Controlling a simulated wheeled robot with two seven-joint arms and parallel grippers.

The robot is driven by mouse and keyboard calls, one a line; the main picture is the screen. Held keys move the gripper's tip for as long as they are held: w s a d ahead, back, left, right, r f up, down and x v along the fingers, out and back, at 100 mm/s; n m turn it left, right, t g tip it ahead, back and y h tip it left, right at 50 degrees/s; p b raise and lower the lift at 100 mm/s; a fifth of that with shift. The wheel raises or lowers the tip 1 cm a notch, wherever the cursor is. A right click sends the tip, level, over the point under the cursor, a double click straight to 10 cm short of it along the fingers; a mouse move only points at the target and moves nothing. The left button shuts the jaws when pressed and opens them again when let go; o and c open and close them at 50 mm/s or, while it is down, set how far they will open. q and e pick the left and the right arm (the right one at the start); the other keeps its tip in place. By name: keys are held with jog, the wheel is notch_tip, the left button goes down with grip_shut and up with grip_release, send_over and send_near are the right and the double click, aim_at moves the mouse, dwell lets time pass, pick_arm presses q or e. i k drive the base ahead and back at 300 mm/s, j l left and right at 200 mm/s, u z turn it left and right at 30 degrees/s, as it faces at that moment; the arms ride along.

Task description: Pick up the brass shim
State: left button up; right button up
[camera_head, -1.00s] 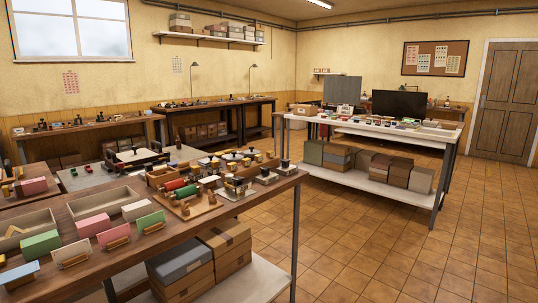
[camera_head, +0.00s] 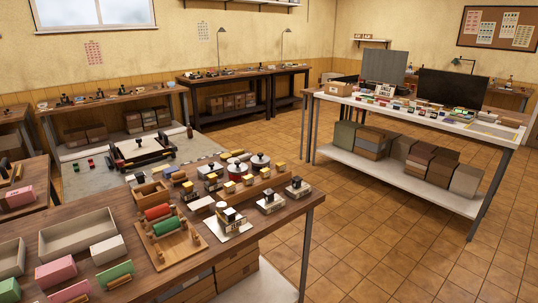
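I cannot make out a brass shim in the head view. Small yellow blocks (camera_head: 229,187) sit among stamps on the near wooden bench (camera_head: 255,230), but they are too small to identify further. Neither of my grippers is in view.
A white table (camera_head: 395,182) stands to the right with a dark screen (camera_head: 452,90). The tiled floor (camera_head: 375,250) between them is clear.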

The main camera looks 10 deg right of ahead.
aim_at(281, 166)
jog(key=i+l+u, duration=0.1)
jog(key=i+l, duration=0.15)
jog(key=i+l+u, duration=0.15)
jog(key=l, duration=0.2)
jog(key=i+l+u, duration=0.1)
jog(key=i+l, duration=0.15)
jog(key=i+l+u, duration=0.15)
jog(key=l, duration=0.25)
jog(key=i+l+u, duration=0.1)
jog(key=l, duration=0.25)
jog(key=i+l+u, duration=0.15)
jog(key=l, duration=0.25)
jog(key=i, duration=0.1)
